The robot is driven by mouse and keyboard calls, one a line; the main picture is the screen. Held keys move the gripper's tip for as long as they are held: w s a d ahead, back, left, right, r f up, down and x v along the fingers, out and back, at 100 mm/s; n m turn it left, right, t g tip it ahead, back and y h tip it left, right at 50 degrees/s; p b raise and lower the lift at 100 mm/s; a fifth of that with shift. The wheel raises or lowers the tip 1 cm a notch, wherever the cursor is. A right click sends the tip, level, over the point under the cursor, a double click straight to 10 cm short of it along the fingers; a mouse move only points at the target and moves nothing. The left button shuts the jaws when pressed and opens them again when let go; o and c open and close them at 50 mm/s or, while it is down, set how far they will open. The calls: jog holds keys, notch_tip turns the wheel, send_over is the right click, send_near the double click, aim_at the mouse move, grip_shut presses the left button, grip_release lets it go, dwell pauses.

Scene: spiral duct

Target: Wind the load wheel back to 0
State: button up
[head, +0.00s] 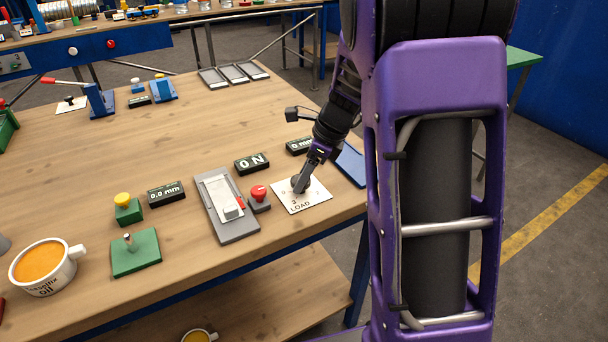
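The load wheel (298,186) is a small dark round knob on a white plate (312,200) marked LOAD, near the right front of the bench. A 3 shows above the word LOAD, and other marks on the plate are small or partly covered. My gripper (303,181) points down at the wheel from the upper right, its tip at or against the knob. It covers part of the wheel and any pointer. I cannot tell whether the fingers are closed on it.
A red button (258,193) stands close left of the plate, beside a grey slide switch (226,208). An ON display (251,163) and a mm display (299,146) sit behind. A blue tray (350,166) lies to the right.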

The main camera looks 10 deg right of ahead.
jog(key=c, duration=0.7)
jog(key=shift+r+n, duration=0.1)
jog(key=shift+n, duration=0.2)
